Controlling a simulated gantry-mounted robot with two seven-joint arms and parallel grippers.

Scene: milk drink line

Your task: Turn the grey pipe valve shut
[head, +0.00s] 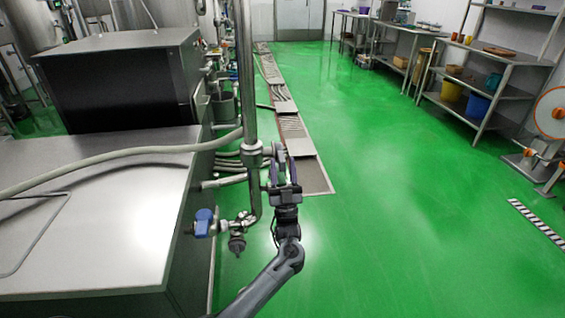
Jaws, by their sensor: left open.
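A vertical steel pipe (246,70) stands at the right edge of the steel worktop. A grey valve body (253,157) sits on this pipe, around mid-height in the picture. My left gripper (282,166) is open, just right of the valve, with its fingers pointing away from me. The fingers overlap the area where the valve's handle would show, so I cannot make out the handle's angle. I cannot tell whether the fingers touch the valve. My right gripper is not in view.
A blue-handled valve (204,222) sits lower on the pipework. A pale hose (120,152) crosses the steel worktop (100,225). A floor drain channel (290,125) runs behind the gripper.

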